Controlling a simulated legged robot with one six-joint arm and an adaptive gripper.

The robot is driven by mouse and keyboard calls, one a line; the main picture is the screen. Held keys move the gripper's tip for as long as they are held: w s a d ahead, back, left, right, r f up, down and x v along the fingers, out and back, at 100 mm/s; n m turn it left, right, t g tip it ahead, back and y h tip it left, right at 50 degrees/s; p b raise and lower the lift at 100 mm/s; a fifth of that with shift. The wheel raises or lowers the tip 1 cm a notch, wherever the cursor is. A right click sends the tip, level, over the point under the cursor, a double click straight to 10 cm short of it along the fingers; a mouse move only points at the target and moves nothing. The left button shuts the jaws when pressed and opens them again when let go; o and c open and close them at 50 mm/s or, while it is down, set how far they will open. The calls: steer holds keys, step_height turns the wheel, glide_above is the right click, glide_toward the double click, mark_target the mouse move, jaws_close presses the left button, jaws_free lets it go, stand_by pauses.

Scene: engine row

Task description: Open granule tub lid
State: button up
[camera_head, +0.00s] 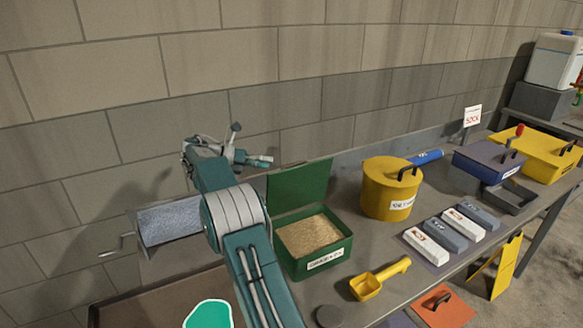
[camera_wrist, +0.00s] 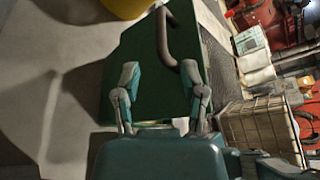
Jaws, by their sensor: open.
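The green granule tub (camera_head: 323,262) stands on the bench, its lid (camera_head: 300,183) raised upright along the back edge. Tan granules (camera_head: 313,237) show inside. My gripper (camera_head: 254,146) is open in the air, left of and a little above the raised lid. In the wrist view my gripper's two fingers (camera_wrist: 160,70) are spread and empty in front of a dark green panel, which looks like the lid (camera_wrist: 150,55). A dark bar handle (camera_wrist: 163,38) runs on this panel; its lower end is near the right finger. Whether they touch is unclear.
A yellow lidded drum (camera_head: 388,192) stands right of the tub. A yellow scoop (camera_head: 379,281) lies in front of it, with several labelled blocks (camera_head: 447,236) to the right. A crank-handled tray of grey material (camera_head: 168,222) sits left of my arm. The block wall is close behind.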

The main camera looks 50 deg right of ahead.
mark_target(295, 167)
steer(key=x, duration=0.9)
steer(key=shift+d, duration=0.15)
steer(key=shift+f, duration=0.1)
jaws_close()
